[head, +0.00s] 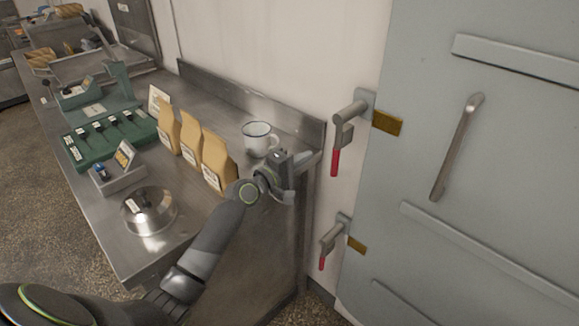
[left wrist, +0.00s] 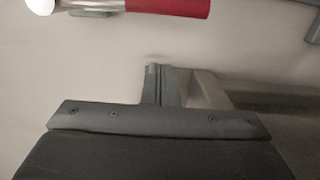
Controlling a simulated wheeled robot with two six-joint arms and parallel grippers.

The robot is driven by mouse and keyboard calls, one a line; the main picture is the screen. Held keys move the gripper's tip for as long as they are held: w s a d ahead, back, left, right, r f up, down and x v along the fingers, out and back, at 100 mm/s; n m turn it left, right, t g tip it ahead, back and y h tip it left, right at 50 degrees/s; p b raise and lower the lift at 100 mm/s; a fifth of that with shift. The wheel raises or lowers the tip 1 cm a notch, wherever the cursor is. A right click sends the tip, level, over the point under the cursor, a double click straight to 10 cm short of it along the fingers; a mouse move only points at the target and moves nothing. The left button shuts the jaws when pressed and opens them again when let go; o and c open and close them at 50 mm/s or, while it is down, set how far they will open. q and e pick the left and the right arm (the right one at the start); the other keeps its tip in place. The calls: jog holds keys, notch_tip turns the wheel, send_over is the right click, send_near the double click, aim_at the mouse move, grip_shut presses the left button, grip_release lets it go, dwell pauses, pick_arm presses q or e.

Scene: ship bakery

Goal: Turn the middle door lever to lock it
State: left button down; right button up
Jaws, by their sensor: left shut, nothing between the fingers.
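The grey door (head: 480,200) shows two latch levers on its left edge. The upper lever (head: 337,160) has a red grip pointing down, beside a brass plate (head: 387,122). The lower lever (head: 323,258) also has its red grip pointing down. Any lever above these is outside the view. My left gripper (head: 305,162) is shut and empty, left of the upper lever and apart from it, over the counter's end. In the left wrist view, the shut fingers (left wrist: 161,85) point at the pale wall, and one lever's red grip (left wrist: 168,7) crosses the top edge.
A steel counter (head: 190,212) stands left of the door, its end beside my left gripper. The door has a long handle (head: 457,147).

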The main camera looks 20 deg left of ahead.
pick_arm(q)
jog(key=d, duration=0.1)
jog(key=d+p, duration=0.1)
jog(key=d, duration=0.1)
jog(key=d+p, duration=0.1)
jog(key=shift+w+d, duration=0.2)
jog(key=shift+w, duration=0.1)
jog(key=shift+d, duration=0.1)
